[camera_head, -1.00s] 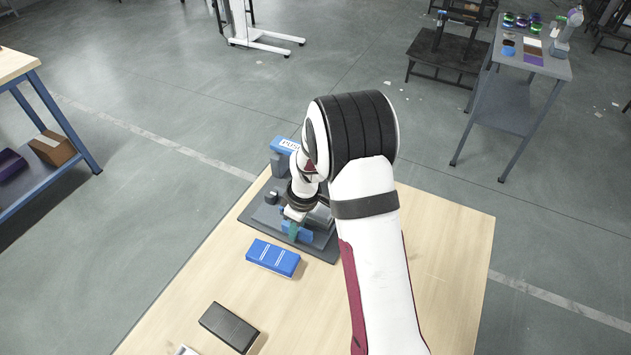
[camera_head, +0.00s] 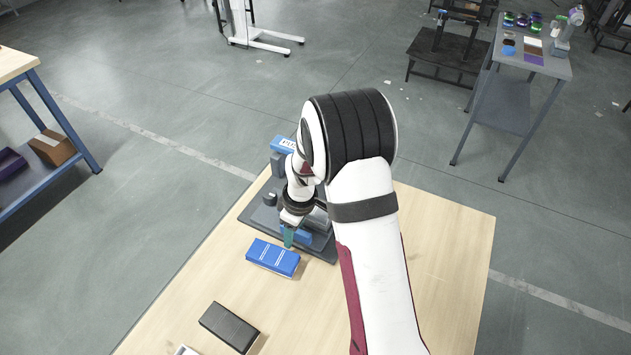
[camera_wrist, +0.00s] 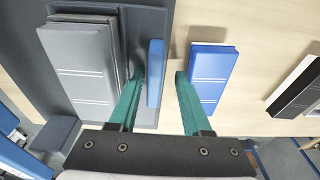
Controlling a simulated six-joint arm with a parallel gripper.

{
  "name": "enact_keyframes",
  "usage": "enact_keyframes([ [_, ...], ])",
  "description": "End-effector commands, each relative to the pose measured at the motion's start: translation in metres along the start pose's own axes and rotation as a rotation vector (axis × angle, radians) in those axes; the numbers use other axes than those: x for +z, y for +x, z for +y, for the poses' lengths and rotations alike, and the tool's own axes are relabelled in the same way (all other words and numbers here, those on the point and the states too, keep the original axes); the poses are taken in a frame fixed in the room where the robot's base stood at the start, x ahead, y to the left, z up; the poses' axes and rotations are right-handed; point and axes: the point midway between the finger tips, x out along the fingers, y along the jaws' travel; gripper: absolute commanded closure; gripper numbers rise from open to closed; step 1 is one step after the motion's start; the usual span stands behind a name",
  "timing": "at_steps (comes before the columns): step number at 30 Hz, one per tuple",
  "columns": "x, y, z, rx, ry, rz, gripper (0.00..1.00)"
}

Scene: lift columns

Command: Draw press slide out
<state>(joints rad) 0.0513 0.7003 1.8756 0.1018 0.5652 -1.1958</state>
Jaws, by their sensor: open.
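The press (camera_head: 284,146) stands on a dark grey base plate (camera_head: 257,219) on the wooden table, largely hidden behind my arm in the head view. In the wrist view its grey slide (camera_wrist: 82,62) lies at the left, with an upright blue handle plate (camera_wrist: 155,72) at its right side. My gripper (camera_wrist: 158,80) is open, its green fingers on either side of the blue handle plate. Gaps show on both sides, wider on the right. In the head view my gripper (camera_head: 289,240) is at the plate's near edge, and the handle is partly hidden.
A blue block (camera_head: 272,257) lies on the table just beside the base plate; it also shows close to the right finger in the wrist view (camera_wrist: 209,72). A black block (camera_head: 229,327) lies nearer the front. The table's right side (camera_head: 450,250) is clear.

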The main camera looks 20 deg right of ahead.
Motion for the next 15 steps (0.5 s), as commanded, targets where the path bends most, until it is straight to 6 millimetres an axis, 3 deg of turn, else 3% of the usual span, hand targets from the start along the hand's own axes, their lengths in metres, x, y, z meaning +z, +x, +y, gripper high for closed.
enact_keyframes([
  [9, -0.007, -0.043, 0.003, 0.008, 0.0, 0.004, 0.57],
  [15, -0.009, -0.06, 0.003, 0.009, 0.001, 0.004, 0.57],
])
